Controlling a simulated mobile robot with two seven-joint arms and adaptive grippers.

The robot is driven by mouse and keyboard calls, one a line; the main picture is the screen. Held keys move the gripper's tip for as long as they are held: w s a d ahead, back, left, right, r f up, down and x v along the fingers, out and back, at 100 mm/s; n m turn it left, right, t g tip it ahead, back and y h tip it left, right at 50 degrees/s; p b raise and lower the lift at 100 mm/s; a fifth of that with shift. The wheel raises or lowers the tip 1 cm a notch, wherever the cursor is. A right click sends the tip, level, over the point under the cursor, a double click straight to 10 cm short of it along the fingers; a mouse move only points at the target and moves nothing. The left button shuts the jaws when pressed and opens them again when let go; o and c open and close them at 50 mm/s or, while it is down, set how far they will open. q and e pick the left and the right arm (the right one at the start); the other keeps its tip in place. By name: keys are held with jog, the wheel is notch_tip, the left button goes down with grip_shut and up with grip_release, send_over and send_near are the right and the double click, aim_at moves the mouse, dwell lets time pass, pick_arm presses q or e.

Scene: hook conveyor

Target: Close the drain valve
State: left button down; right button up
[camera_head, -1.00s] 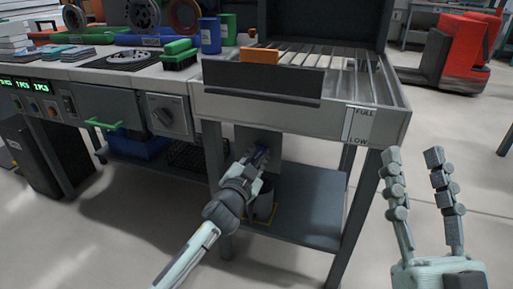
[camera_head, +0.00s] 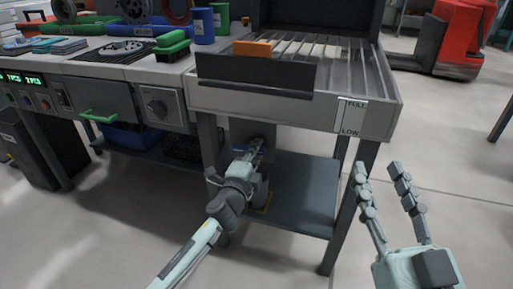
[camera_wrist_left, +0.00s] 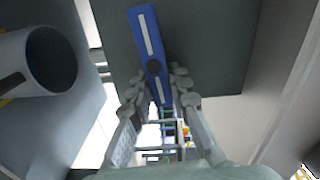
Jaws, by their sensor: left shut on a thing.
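The drain valve's handle is a blue lever with white stripes and a dark pivot (camera_wrist_left: 148,40), seen in the left wrist view against a dark grey plate. It stands close to upright there, slightly tilted, with its lower end between my left gripper's fingers (camera_wrist_left: 160,92). In the head view my left gripper (camera_head: 254,147) reaches under the tank (camera_head: 300,108) to the grey plate and is shut on the handle, largely hiding it. My right gripper (camera_head: 377,172) is open and empty in front of the tank's right leg.
A grey lower shelf (camera_head: 305,200) lies below the tank, between its legs. A grey cylindrical container (camera_wrist_left: 50,60) stands at the left in the wrist view. The tank carries a FULL/LOW level strip (camera_head: 350,116).

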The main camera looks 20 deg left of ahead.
pick_arm(q)
jog(key=shift+f+m, duration=0.15)
jog(key=shift+m, duration=0.45)
pick_arm(e)
jog(key=shift+w+d+f, duration=0.1)
jog(key=shift+f, duration=0.1)
jog(key=shift+f+h, duration=0.15)
jog(key=shift+h, duration=0.15)
pick_arm(q)
jog(key=c, duration=1.4)
grip_release()
jog(key=shift+s, duration=0.1)
jog(key=s, duration=1.1)
jog(key=shift+s+a, duration=0.2)
jog(key=shift+s, duration=0.2)
